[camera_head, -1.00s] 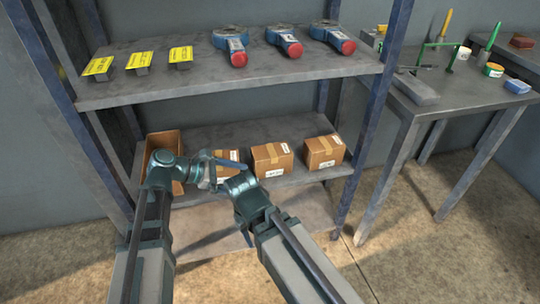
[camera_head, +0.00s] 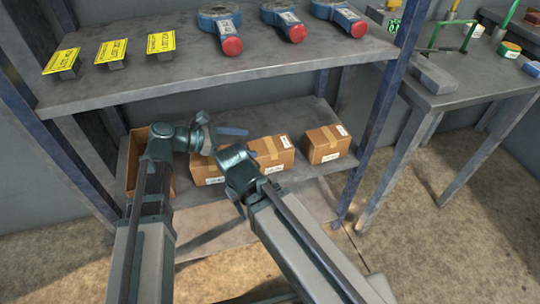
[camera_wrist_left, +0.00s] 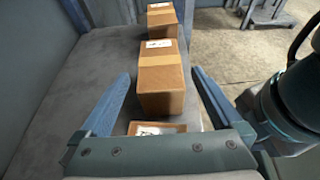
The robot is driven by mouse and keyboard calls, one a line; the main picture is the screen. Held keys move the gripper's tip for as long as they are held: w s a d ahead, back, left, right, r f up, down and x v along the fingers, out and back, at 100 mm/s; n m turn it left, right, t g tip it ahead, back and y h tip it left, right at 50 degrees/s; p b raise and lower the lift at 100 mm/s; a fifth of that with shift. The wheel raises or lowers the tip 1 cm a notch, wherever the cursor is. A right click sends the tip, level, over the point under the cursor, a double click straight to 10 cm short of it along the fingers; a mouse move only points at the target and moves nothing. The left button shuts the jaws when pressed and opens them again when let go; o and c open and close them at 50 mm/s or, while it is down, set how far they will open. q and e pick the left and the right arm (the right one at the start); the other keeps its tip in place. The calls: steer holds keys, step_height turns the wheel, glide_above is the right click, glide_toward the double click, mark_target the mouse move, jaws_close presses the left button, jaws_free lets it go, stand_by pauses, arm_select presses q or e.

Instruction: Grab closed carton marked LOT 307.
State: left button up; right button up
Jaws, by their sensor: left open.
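Three closed brown cartons stand in a row on the lower shelf: a left one (camera_head: 208,175) partly behind my arms, a middle one (camera_head: 270,152) and a right one (camera_head: 327,144). Their white labels are too small to read. My left gripper (camera_head: 249,142) is open and points right along the row, its fingertips by the middle carton's left end. In the left wrist view the middle carton (camera_wrist_left: 162,80) appears between the two blue fingers (camera_wrist_left: 160,78), apart from both. The left carton (camera_wrist_left: 157,128) is below, the right one (camera_wrist_left: 162,20) beyond. My right gripper is out of sight.
An open carton (camera_head: 133,170) stands at the lower shelf's left end. The upper shelf (camera_head: 180,82) overhangs the row and holds yellow tags (camera_head: 110,50) and blue tools with red ends (camera_head: 222,22). My right forearm crosses in front of the cartons.

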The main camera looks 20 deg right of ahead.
arm_select(q)
steer(key=b, duration=0.1)
glide_toward(279, 143)
steer(key=shift+d+f, duration=1)
steer(key=shift+d, duration=0.25)
steer(key=shift+d+f+b, duration=0.1)
steer(key=shift+d+b, duration=0.2)
steer(key=shift+d, duration=0.3)
steer(key=shift+d, duration=0.1)
steer(key=x, duration=0.2)
steer(key=b+x, duration=0.1)
steer(key=x, duration=0.2)
steer(key=shift+w+d+r, duration=0.1)
steer(key=shift+r, duration=0.15)
steer(key=c, duration=1.4)
steer(key=shift+c, duration=0.2)
steer(key=shift+r, duration=0.15)
step_height(279, 143, up, 10)
steer(key=p, duration=0.9)
